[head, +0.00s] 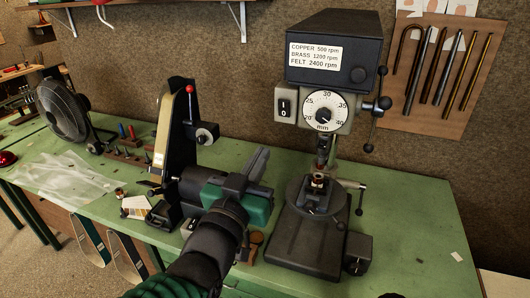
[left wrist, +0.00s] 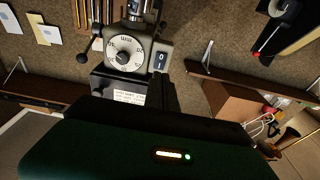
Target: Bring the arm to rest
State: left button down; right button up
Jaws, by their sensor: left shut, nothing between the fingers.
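My left arm reaches in from the bottom of the head view. Its dark green and black left gripper (head: 258,163) is shut and empty above the bench, between the belt sander (head: 172,130) and the drill press (head: 333,45). In the left wrist view the gripper's dark fingers (left wrist: 161,92) show close together beyond the dark green housing. The drill press dial (left wrist: 124,53) appears upside down there. My right gripper is not in view.
The green bench (head: 420,215) is mostly clear at right. A small brass-coloured part (head: 318,181) sits under the drill chuck. A fan (head: 64,112) and a clear plastic sheet (head: 65,175) are at left. Metal rods (head: 440,65) hang on a wall board.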

pick_arm(q)
jog(key=s+a+f+n+g+y, duration=0.1)
jog(key=a+f+g+y, duration=0.2)
jog(key=f, duration=0.8)
jog(key=a+f+n+g+y, duration=0.1)
jog(key=a+f+g, duration=0.4)
jog(key=f, duration=0.5)
jog(key=s+a+f+g+y, duration=0.1)
jog(key=s+a+f+g, duration=0.3)
jog(key=s+f, duration=0.4)
jog(key=s+a+f+n+g+y, duration=0.1)
jog(key=s+a+f+g, duration=0.2)
jog(key=s+a+f, duration=0.3)
notch_tip(320, 180, down, 3)
jog(key=shift+s+f+n+g, duration=0.1)
jog(key=shift+s+n+g, duration=0.25)
jog(key=shift+s, duration=0.6)
